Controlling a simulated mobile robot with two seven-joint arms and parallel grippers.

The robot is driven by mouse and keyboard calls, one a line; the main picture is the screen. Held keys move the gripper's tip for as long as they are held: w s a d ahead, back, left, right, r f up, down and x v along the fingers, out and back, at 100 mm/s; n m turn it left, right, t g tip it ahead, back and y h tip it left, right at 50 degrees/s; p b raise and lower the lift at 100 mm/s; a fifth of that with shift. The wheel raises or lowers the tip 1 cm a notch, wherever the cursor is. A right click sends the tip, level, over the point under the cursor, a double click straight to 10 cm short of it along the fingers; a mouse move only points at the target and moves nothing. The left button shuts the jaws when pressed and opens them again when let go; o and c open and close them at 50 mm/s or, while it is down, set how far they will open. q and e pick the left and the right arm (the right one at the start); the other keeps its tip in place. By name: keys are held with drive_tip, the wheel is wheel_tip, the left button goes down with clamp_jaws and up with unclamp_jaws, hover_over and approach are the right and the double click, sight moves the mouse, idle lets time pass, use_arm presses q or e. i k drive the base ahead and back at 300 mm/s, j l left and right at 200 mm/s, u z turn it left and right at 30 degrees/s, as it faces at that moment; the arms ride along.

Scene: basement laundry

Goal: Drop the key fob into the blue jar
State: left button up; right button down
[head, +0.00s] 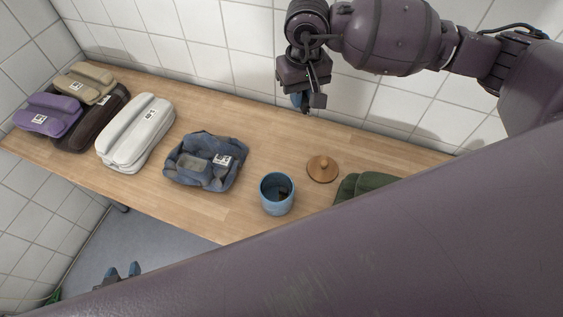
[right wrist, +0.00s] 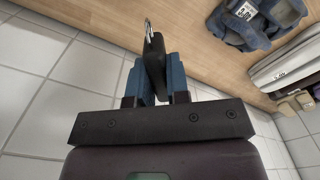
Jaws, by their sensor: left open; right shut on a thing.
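The blue jar (head: 266,202) stands upright and open on the wooden counter, with a dark patch inside that I cannot make out. Its round wooden lid (head: 322,169) lies beside it to the right. My right gripper (head: 304,101) is above the back of the counter, near the tiled wall, up and behind the jar. In the right wrist view, this gripper (right wrist: 155,85) is shut on the black key fob (right wrist: 153,50), whose metal ring sticks out past the blue fingers. My left gripper (head: 123,272) is open and empty, low in front of the counter.
A folded denim garment (head: 190,170) lies left of the jar. Further left are a white folded bundle (head: 137,135), a purple one (head: 48,115) and a beige one (head: 86,83). A dark green cloth (head: 365,185) lies on the right. My own arm blocks the lower right.

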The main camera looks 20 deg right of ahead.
sight(276, 198)
drive_tip(key=k+l+u, duration=0.15)
drive_tip(key=k+u, duration=0.3)
drive_tip(key=k+l+u, duration=0.1)
drive_tip(key=k+u, duration=0.15)
drive_tip(key=u, duration=0.2)
